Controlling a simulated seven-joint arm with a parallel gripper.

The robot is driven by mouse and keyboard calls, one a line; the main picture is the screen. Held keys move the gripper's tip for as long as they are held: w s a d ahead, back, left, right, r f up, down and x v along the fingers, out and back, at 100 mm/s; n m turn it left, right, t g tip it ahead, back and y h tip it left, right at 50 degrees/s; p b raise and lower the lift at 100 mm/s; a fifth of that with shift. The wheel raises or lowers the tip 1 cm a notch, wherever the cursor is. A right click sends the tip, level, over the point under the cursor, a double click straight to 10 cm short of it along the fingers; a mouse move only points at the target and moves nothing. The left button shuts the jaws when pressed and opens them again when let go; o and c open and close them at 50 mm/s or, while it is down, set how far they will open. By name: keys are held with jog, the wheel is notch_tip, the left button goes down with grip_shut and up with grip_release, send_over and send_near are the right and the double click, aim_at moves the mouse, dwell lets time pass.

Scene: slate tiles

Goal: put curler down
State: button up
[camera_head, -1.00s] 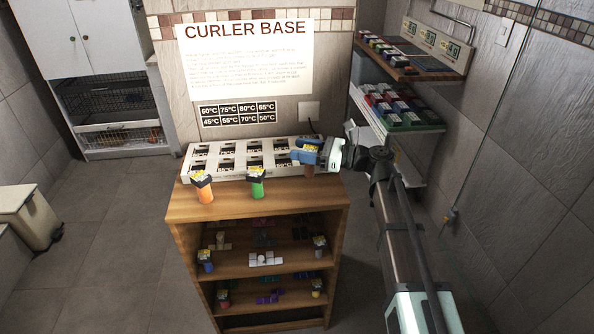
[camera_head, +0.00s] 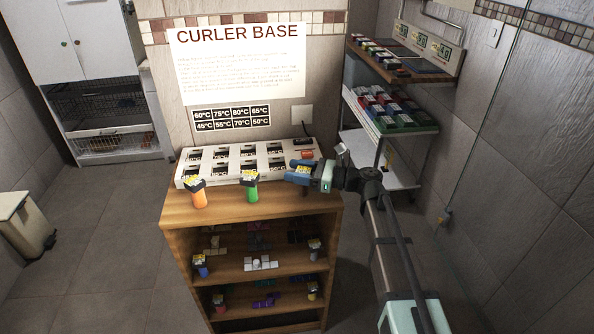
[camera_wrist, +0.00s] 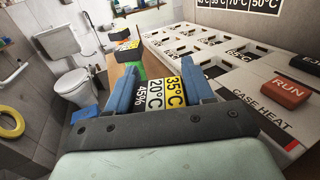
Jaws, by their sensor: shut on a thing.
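My gripper (camera_head: 303,173) is shut on a curler whose cap has white and yellow temperature labels (camera_wrist: 166,95). In the wrist view the blue fingers (camera_wrist: 158,82) clasp both sides of the cap. The curler's body is hidden below the cap, so I cannot tell whether it touches the wooden top (camera_head: 225,211). The held curler is at the right end of the wooden top, in front of the white curler base (camera_head: 237,171). An orange curler (camera_head: 199,199) and a green curler (camera_head: 251,191) stand upright to the left.
The base has rows of labelled slots and a red button (camera_wrist: 285,92). Lower shelves (camera_head: 237,270) hold more curlers and small blocks. A wall shelf and rack (camera_head: 395,125) with coloured boxes stand at the right. The wooden top is clear between the green curler and my gripper.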

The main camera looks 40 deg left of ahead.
jog(key=o, duration=1.1)
jog(key=shift+r, duration=0.15)
jog(key=v, duration=1.2)
